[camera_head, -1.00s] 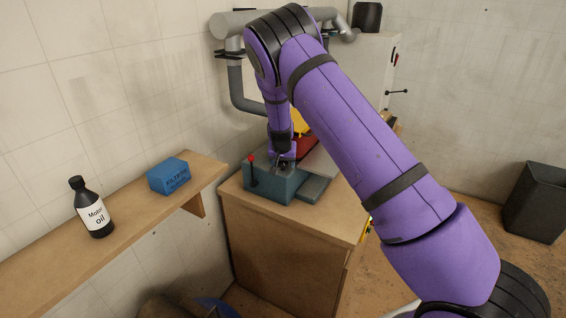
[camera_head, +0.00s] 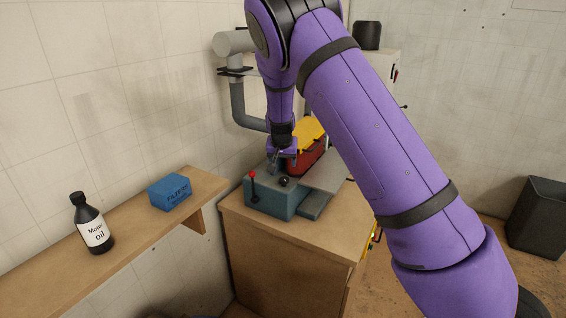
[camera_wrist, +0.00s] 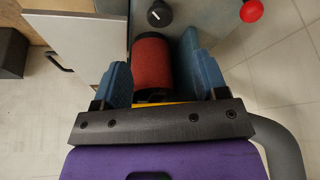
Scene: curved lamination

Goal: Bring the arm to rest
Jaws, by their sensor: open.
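My purple arm crosses the head view from lower right to upper middle, then bends down. My gripper (camera_head: 280,164) hangs above the blue-grey machine (camera_head: 268,199) on the wooden cabinet. In the wrist view its two blue fingers (camera_wrist: 162,75) are spread apart with nothing held between them. A red roller (camera_wrist: 152,62) shows behind the gap between the fingers. The machine's black knob (camera_wrist: 159,13) and red ball lever (camera_wrist: 252,11) show at the top of that view.
A red and yellow part (camera_head: 312,150) stands close to the right of my gripper. Left is a wooden shelf (camera_head: 130,225) with a motor oil bottle (camera_head: 92,224) and a blue filter box (camera_head: 170,192). Grey pipes (camera_head: 240,100) run along the wall behind. A dark bin (camera_head: 535,218) stands far right.

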